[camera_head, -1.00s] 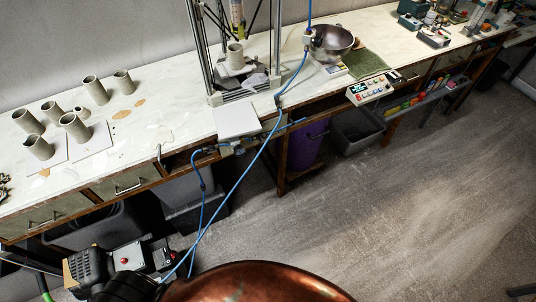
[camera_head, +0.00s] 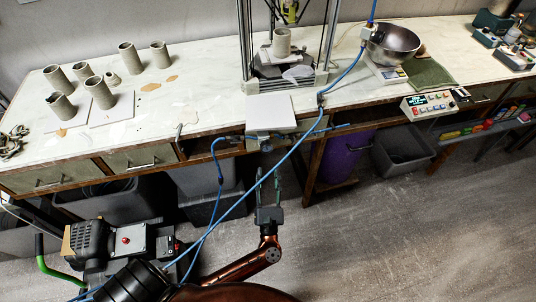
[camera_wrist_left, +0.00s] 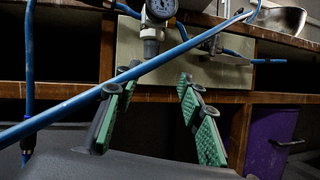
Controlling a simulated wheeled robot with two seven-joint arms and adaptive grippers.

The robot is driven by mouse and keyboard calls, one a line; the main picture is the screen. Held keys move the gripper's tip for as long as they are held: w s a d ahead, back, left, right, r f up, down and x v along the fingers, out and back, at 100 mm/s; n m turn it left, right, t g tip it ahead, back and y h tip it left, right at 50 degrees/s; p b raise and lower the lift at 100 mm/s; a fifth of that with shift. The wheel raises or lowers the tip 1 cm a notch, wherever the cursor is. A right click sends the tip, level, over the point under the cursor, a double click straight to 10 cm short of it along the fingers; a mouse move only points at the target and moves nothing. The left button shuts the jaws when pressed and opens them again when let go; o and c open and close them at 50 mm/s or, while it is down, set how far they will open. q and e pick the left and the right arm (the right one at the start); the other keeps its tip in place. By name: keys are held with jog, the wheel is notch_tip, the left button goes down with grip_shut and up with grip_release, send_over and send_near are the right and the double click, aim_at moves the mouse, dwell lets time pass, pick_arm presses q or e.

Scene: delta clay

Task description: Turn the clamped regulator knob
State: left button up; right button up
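The regulator shows in the left wrist view as a round dial gauge (camera_wrist_left: 160,10) above a grey metal body (camera_wrist_left: 151,42), on a pale plate (camera_wrist_left: 215,66) at the bench edge. In the head view the regulator (camera_head: 264,144) is small under the bench front, near blue hoses. I cannot clearly make out its knob or clamp. My left gripper (camera_head: 268,182) points up toward it from below and in front, apart from it. In the left wrist view the green-padded fingers (camera_wrist_left: 155,92) are spread with nothing between them. My right gripper is not in view.
A blue hose (camera_head: 266,174) runs diagonally close to my left gripper and crosses the wrist view. Drawers (camera_head: 143,157), grey bins (camera_head: 401,149) and a purple bin (camera_head: 345,154) sit below the worktop. Clay cups (camera_head: 128,54) stand on the left. The floor ahead is open at right.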

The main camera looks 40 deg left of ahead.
pick_arm(q)
jog(key=w+a+r+n+g+y, duration=0.1)
jog(key=w+a+r+n, duration=0.2)
jog(key=w+a+r, duration=0.1)
jog(key=shift+w+a+b, duration=0.3)
jog(key=shift+w+a, duration=0.15)
jog(key=shift+a, duration=0.2)
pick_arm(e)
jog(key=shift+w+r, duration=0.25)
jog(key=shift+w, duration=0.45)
pick_arm(q)
jog(key=shift+r, duration=0.1)
jog(key=shift+c, duration=0.4)
grip_shut()
